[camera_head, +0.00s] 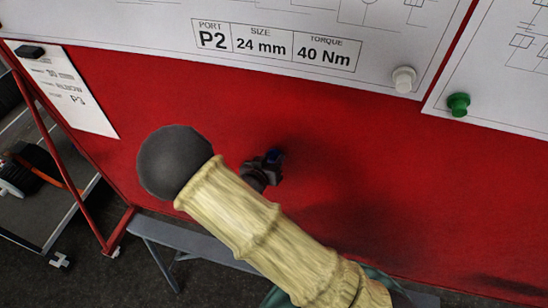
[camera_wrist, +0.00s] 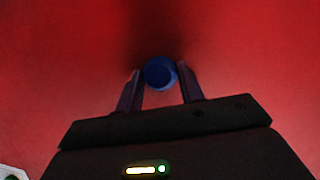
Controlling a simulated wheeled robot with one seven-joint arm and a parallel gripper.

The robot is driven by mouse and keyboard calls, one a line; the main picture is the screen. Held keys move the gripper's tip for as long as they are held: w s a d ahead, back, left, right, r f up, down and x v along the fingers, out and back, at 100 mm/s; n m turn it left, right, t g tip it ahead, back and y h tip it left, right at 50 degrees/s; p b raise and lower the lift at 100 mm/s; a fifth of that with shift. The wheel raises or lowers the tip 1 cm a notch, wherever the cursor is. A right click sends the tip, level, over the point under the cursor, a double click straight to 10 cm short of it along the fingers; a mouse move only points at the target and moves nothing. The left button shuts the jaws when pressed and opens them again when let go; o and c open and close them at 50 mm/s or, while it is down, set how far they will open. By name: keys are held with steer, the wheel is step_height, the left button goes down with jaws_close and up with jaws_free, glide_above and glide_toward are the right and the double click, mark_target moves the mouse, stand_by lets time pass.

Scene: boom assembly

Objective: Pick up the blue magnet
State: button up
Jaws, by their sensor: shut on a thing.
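The blue magnet (camera_wrist: 160,72) is a small round blue knob between the two fingertips of my gripper (camera_wrist: 162,84) in the wrist view. My gripper is shut on it. In the head view my gripper (camera_head: 268,168) is in front of the red board, partly hidden behind my arm. A small bit of the blue magnet (camera_head: 275,156) shows at the fingertips there. The red board (camera_head: 340,130) lies right behind the magnet. I cannot tell whether the magnet touches it.
White sheets hang on the board, with a white magnet (camera_head: 403,79), a green magnet (camera_head: 458,104) and a black magnet (camera_head: 30,51). A grey bench (camera_head: 190,238) stands below the board. A cart (camera_head: 45,190) stands at the left. The board around my gripper is bare.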

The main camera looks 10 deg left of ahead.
steer(key=shift+s+r+b, duration=0.2)
steer(key=shift+r+b, duration=0.35)
steer(key=shift+b, duration=0.15)
step_height(320, 180, up, 6)
steer(key=shift+f+b, duration=0.1)
steer(key=shift+b, duration=0.65)
steer(key=s+a+b, duration=0.2)
steer(key=s+b, duration=0.2)
steer(key=s, duration=1.5)
steer(key=shift+s+a, duration=0.25)
steer(key=shift+a, duration=0.1)
steer(key=shift+w, duration=0.15)
